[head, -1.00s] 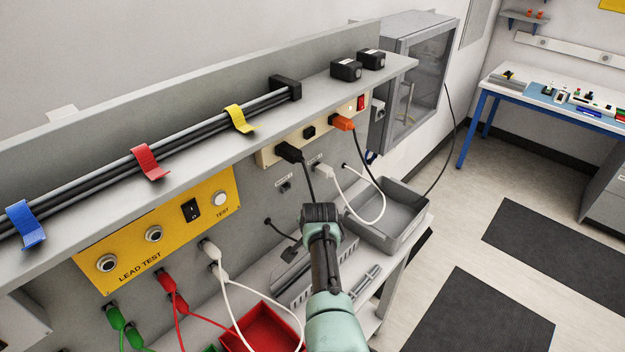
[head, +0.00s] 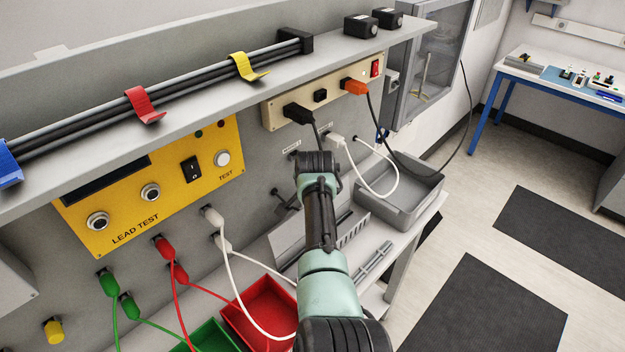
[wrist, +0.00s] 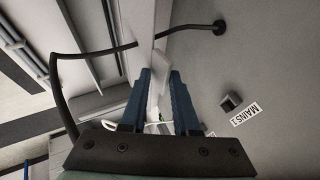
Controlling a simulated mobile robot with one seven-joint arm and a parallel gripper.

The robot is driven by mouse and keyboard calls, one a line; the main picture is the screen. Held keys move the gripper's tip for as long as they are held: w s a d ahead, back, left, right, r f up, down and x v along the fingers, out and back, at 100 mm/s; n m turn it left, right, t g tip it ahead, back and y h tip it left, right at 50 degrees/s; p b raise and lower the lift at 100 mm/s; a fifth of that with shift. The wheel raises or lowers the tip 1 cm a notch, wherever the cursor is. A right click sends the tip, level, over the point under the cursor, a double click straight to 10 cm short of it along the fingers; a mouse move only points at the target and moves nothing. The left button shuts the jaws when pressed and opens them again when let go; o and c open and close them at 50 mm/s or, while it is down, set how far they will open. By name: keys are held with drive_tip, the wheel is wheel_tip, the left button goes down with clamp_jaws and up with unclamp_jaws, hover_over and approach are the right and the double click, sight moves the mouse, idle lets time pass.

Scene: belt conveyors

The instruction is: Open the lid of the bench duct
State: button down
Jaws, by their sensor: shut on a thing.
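The bench duct (head: 352,233) is a grey slotted channel lying along the bench below the wall panel. My arm hides part of it in the head view. My gripper is hidden behind my own wrist there. In the wrist view my gripper (wrist: 158,74) has two blue fingers close together. A narrow pale strip (wrist: 157,90), which looks like part of the duct lid, shows between them, and the fingers are shut on it. How far the lid stands from the duct is hidden.
A grey tray (head: 405,207) is right of the duct, and a red bin (head: 262,305) is at the front left. A black cable (wrist: 62,90) loops near my fingers.

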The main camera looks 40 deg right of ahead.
drive_tip(key=shift+w+a, duration=0.15)
drive_tip(key=c, duration=1)
unclamp_jaws()
drive_tip(key=shift+f, duration=0.1)
drive_tip(key=shift+o, duration=0.2)
drive_tip(key=shift+f, duration=0.15)
drive_tip(key=shift+r, duration=0.2)
drive_tip(key=shift+r, duration=0.2)
drive_tip(key=v, duration=1.2)
drive_tip(key=shift+r, duration=0.15)
